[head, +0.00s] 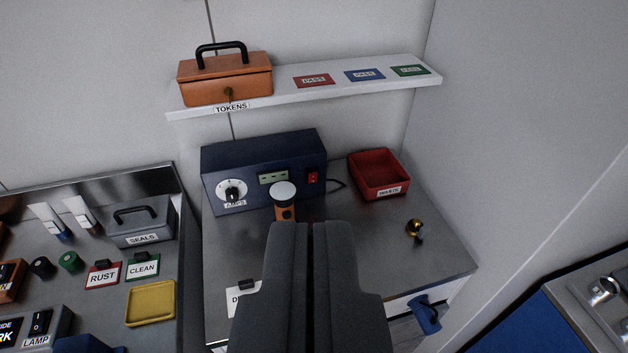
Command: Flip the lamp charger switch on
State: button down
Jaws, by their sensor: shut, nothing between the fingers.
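A dark blue charger box (263,167) stands at the back of the metal bench, with a dial labelled AMPS (232,191) and a small pale meter (273,178). A small red switch (313,178) is at the right end of its front. I cannot tell which way it is set. An orange lamp with a white round top (284,192) stands just in front of the box, partly hidden by my gripper. My gripper (311,226) is shut and empty, its tips appearing below the red switch in the picture.
A red tray (379,176) and a brass knob-like piece (415,228) are on the bench's right. A shelf (300,95) above holds an orange box (225,79) and several cards. A black rocker labelled LAMP (38,322) is at lower left. The bench's right middle is mostly clear.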

aim_at(312, 177)
jog(key=k, duration=1.35)
jog(key=z, duration=0.3)
jog(key=i, duration=0.45)
jog(key=z, duration=0.45)
jog(key=i, duration=1.8)
jog(key=u, duration=0.75)
